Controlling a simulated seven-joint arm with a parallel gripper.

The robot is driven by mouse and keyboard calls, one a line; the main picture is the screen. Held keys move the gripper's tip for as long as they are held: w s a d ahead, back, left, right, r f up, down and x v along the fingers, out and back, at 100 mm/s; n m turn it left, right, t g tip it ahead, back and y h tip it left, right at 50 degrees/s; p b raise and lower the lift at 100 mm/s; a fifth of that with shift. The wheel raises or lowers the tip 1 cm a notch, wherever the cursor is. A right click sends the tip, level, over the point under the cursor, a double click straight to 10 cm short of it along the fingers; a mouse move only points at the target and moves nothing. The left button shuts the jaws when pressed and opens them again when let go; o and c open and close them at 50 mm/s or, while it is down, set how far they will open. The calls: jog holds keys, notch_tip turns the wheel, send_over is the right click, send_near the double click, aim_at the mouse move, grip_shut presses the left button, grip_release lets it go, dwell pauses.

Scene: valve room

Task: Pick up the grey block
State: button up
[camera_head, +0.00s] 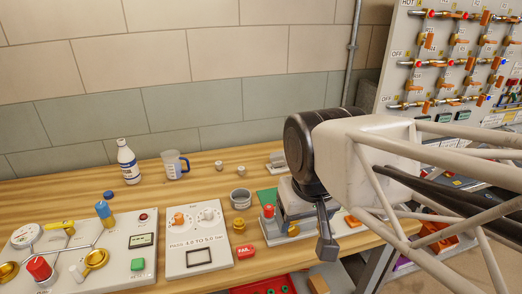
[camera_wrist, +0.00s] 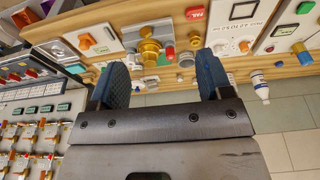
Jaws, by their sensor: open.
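No grey block can be made out for certain. Two small grey-beige pieces, a left one (camera_head: 219,165) and a right one (camera_head: 241,170), lie near the wall at the back of the wooden bench (camera_head: 200,178); their exact shape is too small to tell. My gripper (camera_head: 326,240) hangs over the right part of the bench, to the right of these pieces and apart from them. In the wrist view my gripper (camera_wrist: 162,64) shows two dark blue fingers spread apart with nothing held between them. My arm hides part of the bench's right side.
A grey cup (camera_head: 240,197), a red FAIL block (camera_head: 246,252) and a panel with dials (camera_head: 200,235) stand left of my gripper. A white bottle (camera_head: 127,160) and a measuring jug (camera_head: 175,165) are farther left. A valve board (camera_head: 450,60) rises at right.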

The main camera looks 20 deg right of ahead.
jog(key=w+r+m+g+y, duration=0.1)
jog(key=w+r+m+y, duration=0.4)
jog(key=w, duration=0.8)
jog(key=m+t+y, duration=0.3)
jog(key=m+y, duration=0.5)
jog(key=m, duration=0.9)
send_over(284, 153)
jog(key=s+d, duration=0.2)
jog(key=d, duration=0.3)
notch_tip(284, 153, down, 3)
notch_tip(284, 153, down, 21)
jog(key=shift+w+r, duration=0.1)
jog(key=shift+w, duration=0.05)
jog(key=shift+a, duration=0.1)
jog(key=shift+x, duration=1.3)
